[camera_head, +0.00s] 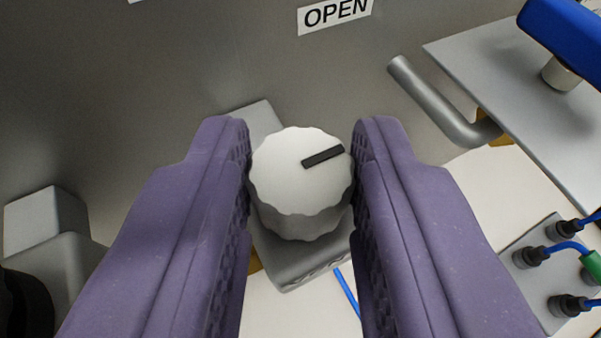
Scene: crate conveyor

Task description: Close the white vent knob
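The white vent knob (300,190) is in the middle of the camera view, round with a scalloped rim. A black pointer mark on its face runs from near the centre toward the right and slightly up. The knob sits on a grey mount (290,268). My gripper (301,170) has its two purple fingers on the left and right sides of the knob, both appearing to touch its rim. An "OPEN" label (335,13) is on the grey panel above and to the right of the knob. The knob's lower sides are partly hidden by the fingers.
A bent metal bar (435,103) stands to the right, beside a metal plate (520,85) with a blue part (572,38). A connector block (545,270) with blue cables is at lower right. A grey block (45,220) is at left.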

